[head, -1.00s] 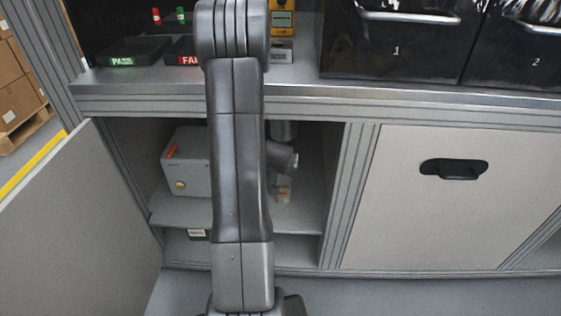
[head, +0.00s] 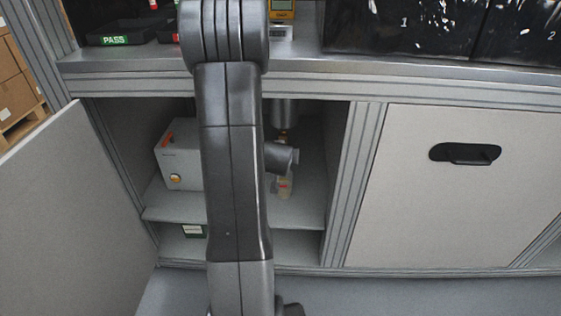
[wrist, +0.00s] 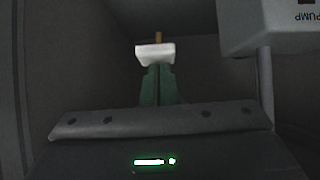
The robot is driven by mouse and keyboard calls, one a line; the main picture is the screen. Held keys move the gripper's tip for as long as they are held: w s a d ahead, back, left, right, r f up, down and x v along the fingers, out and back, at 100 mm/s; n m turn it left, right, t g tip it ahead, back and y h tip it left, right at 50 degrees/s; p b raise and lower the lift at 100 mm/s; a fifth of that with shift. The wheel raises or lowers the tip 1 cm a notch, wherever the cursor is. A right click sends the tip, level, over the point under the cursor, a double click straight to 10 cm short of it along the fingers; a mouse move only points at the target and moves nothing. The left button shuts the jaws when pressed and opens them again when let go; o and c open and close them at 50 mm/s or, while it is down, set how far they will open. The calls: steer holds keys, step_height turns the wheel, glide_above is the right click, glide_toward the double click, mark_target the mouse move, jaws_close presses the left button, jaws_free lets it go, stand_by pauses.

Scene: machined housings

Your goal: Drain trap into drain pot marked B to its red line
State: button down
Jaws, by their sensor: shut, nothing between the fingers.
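A grey metal cylinder that looks like the trap (head: 284,113) hangs at the top of the open cupboard, with a small orange-brown fitting below it. A small pale pot (head: 285,188) with a reddish mark stands below; its letter and contents are too small to read. In the wrist view, the dark green fingers of my gripper (wrist: 158,70) are shut, with nothing between them. Just beyond the tips is a white block (wrist: 155,53) with a brown stem (wrist: 157,36); I cannot tell whether the fingers touch it.
A grey pump box (head: 180,165) stands left on the shelf; its upside-down label shows in the wrist view (wrist: 290,25). The open cupboard door (head: 75,200) is at left, a closed panel (head: 450,210) at right.

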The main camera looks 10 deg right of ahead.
step_height(320, 180, down, 2)
steer(key=t+b, duration=0.2)
steer(key=b, duration=0.5)
steer(key=shift+s+f+h+b, duration=0.1)
steer(key=shift+s+h+b, duration=0.05)
steer(key=shift+h+b, duration=0.2)
stand_by(0.3)
steer(key=shift+r+p, duration=0.55)
steer(key=shift+r, duration=0.25)
steer(key=s+a+r+p, duration=0.2)
steer(key=s+r+p, duration=0.3)
steer(key=s+r, duration=0.3)
steer(key=shift+s+a+r+p, duration=0.25)
steer(key=shift+r+p, duration=0.1)
steer(key=shift+r, duration=0.6)
